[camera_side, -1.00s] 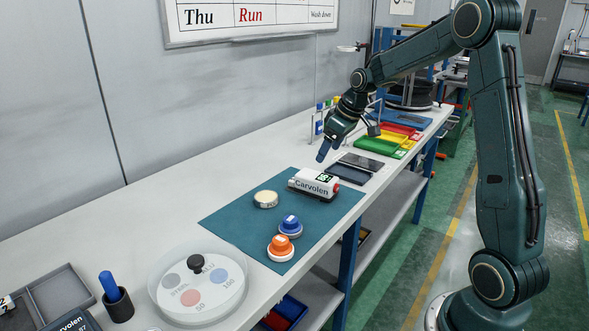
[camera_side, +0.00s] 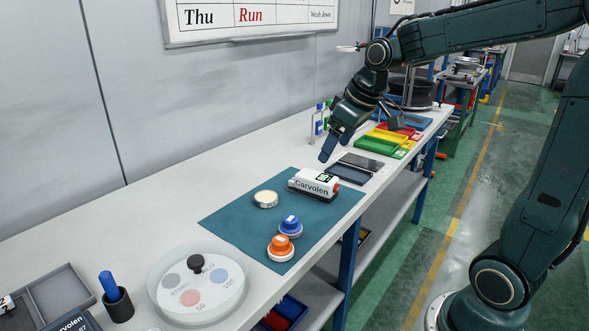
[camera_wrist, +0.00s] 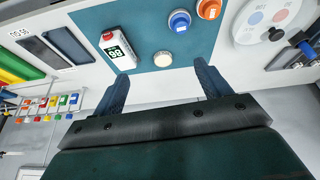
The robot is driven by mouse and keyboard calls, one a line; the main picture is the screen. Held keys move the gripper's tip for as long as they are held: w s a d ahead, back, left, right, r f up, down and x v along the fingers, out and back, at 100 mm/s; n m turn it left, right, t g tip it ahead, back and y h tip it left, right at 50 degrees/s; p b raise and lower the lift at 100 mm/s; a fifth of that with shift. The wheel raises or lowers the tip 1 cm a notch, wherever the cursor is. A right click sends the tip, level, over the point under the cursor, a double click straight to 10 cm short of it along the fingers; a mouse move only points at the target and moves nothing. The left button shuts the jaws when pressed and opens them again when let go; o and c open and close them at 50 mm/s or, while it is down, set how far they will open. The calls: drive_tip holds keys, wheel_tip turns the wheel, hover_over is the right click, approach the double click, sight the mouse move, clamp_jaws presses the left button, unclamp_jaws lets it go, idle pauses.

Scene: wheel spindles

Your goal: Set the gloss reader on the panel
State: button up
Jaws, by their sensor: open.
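The gloss reader (camera_side: 314,185) is a white block with a dark base, a lit green display, a red end and the word Carvolen. It lies on the teal mat, and also shows in the wrist view (camera_wrist: 118,52). Two dark flat rectangles lie beyond the mat: a plain slab (camera_side: 362,161) and a framed one (camera_side: 347,175); I cannot tell for sure which is the panel. They show at upper left in the wrist view (camera_wrist: 67,45). My gripper (camera_side: 327,156) is open and empty, above the bench behind the reader; its fingers (camera_wrist: 162,88) are wide apart.
The teal mat (camera_side: 235,223) also bears a cream round puck (camera_side: 265,199), a blue knob (camera_side: 290,226) and an orange knob (camera_side: 280,247). A clear round dish (camera_side: 200,285) stands nearer. Coloured trays (camera_side: 385,140) and a small bottle rack (camera_side: 320,122) stand beyond. Bare bench lies left.

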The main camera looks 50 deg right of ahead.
drive_tip(key=s+a, duration=0.4)
drive_tip(key=s, duration=0.4)
drive_tip(key=s+a, duration=0.4)
drive_tip(key=s, duration=0.5)
drive_tip(key=shift+s+a+f+m+t, duration=0.2)
drive_tip(key=shift+s+a+m+t, duration=0.1)
drive_tip(key=shift+m+t, duration=0.1)
